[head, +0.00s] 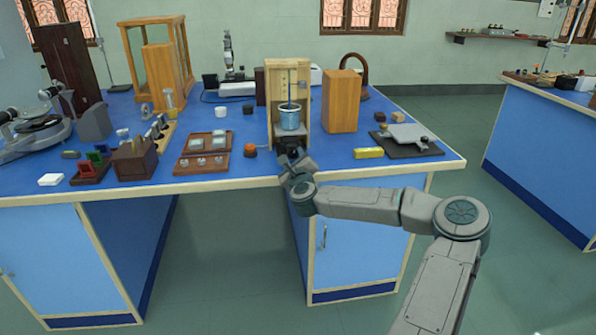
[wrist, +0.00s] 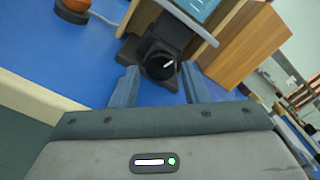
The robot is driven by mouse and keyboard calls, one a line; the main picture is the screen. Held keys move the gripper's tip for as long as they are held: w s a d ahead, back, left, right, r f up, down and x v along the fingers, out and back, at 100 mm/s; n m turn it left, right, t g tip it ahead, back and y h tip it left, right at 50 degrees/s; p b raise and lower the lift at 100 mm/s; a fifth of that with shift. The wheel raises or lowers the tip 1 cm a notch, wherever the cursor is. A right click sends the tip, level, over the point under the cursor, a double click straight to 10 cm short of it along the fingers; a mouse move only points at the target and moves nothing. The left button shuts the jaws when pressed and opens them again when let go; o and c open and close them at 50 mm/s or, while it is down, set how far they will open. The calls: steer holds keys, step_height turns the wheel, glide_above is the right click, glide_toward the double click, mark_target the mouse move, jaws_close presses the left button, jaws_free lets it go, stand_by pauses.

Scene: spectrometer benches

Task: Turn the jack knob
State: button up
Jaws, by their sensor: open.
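The jack knob (wrist: 160,65) is a round black knob with a white mark, in the wrist view. It sits on the front of the dark jack (wrist: 176,32), under a light platform edge. My gripper (wrist: 159,70) is open, with one finger on each side of the knob in the picture. I cannot tell whether either finger touches it. In the head view my gripper (head: 291,158) is at the bench's front edge, before the wooden stand (head: 303,92). It hides most of the jack and knob there. A blue cup (head: 290,118) stands above the jack.
A wooden block (head: 341,101) stands right of the stand. A round black and orange piece (head: 250,150) lies to the left, near brown trays (head: 190,165). A yellow block (head: 368,153) and a dark board (head: 428,150) lie to the right. The bench's front edge (head: 230,182) is below my gripper.

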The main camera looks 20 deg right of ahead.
steer(key=v, duration=1.3)
steer(key=shift+p, duration=0.4)
steer(key=shift+d, duration=0.1)
